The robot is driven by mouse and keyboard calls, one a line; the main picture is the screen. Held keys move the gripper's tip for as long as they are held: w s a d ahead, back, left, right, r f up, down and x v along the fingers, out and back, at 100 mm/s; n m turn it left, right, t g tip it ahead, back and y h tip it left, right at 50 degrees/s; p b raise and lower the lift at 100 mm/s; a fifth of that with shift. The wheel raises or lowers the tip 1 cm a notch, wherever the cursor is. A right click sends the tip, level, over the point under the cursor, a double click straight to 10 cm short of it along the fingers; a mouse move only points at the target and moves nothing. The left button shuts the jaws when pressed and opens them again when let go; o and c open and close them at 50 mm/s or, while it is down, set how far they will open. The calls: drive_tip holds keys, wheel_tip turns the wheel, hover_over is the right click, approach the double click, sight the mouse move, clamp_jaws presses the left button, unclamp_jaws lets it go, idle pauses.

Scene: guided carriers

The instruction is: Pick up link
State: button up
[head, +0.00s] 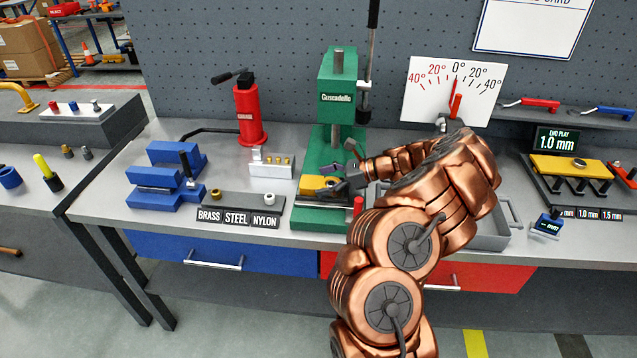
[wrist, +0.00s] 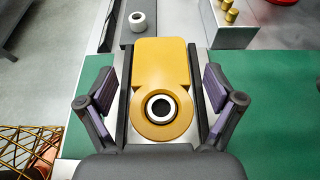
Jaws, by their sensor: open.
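The yellow link (wrist: 160,65) is a flat plate with a rounded near end in the wrist view. A pale ring with a dark bore (wrist: 161,108) sits in that end. The link lies between dark and metal side rails on the green press base (wrist: 270,95). My gripper (wrist: 159,88) is open, with one finger on each side of the link. I cannot tell whether the fingers touch it. In the head view the link (head: 312,184) shows partly at the foot of the green press (head: 338,95), with my gripper (head: 338,182) over it.
The press column and its lever (head: 370,50) rise behind my gripper. A white block with brass pegs (head: 270,165) and a labelled strip (head: 238,199) stand left. A grey tray (head: 488,242) lies right, partly behind my arm. A red bottle jack (head: 248,112) stands behind.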

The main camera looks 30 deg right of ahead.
drive_tip(key=shift+w+a+f, duration=0.1)
clamp_jaws()
idle(0.8)
